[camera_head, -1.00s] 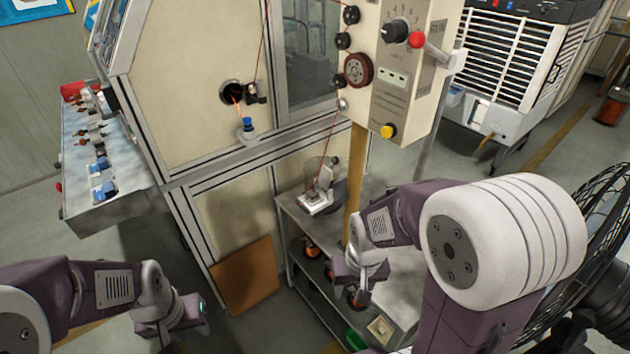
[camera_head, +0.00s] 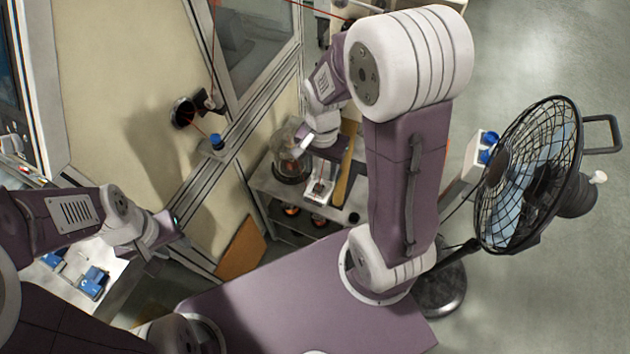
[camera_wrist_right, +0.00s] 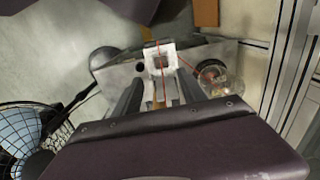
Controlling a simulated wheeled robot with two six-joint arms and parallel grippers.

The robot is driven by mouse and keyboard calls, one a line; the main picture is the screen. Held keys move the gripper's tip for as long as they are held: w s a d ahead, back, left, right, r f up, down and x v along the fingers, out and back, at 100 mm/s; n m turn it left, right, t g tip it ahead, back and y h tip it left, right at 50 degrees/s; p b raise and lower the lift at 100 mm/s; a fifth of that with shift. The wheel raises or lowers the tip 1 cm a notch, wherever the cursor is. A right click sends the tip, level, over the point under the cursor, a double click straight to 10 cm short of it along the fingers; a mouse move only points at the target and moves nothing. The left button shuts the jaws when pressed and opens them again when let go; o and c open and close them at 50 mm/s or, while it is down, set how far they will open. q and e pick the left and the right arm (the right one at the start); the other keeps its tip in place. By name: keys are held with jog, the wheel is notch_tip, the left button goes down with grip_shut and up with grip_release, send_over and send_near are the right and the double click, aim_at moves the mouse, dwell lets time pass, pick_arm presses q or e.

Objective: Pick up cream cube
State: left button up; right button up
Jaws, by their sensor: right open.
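A small cream cube (camera_head: 319,192) with a dark square face sits on the grey cart top. In the right wrist view the cube (camera_wrist_right: 160,63) is near the tips of my right gripper (camera_wrist_right: 160,88), between the lines of its two fingers. The fingers are apart and nothing is held. In the head view my right gripper (camera_head: 324,166) points down just above the cube; its fingers are partly hidden by its own body. My left gripper (camera_head: 153,260) hangs at the left, away from the cube; its jaws are too unclear to read.
A clear glass-like dome (camera_head: 291,167) stands on the cart (camera_head: 268,180) beside the cube. A thin red wire passes near the cube in the wrist view. A black fan (camera_head: 525,175) stands at the right.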

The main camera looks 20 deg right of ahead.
aim_at(320, 185)
jog(key=f, duration=0.3)
jog(key=shift+w+a, duration=0.25)
jog(key=shift+w, duration=0.1)
notch_tip(320, 185, down, 4)
jog(key=shift+s+d+f+p, duration=0.1)
jog(key=shift+s+d+p, duration=0.05)
jog(key=shift+p, duration=0.5)
jog(key=shift+s+d+f, duration=0.1)
jog(key=shift+d+f, duration=0.1)
jog(key=shift+f, duration=0.1)
pick_arm(q)
jog(key=shift+w+r, duration=0.1)
jog(key=shift+r, duration=0.6)
pick_arm(e)
jog(key=shift+a, duration=0.15)
jog(key=c, duration=0.3)
jog(key=shift+w+a, duration=0.1)
jog(key=shift+w, duration=0.1)
jog(key=c, duration=0.6)
grip_shut()
pick_arm(q)
jog(key=shift+a, duration=0.1)
pick_arm(e)
jog(key=shift+s, duration=0.1)
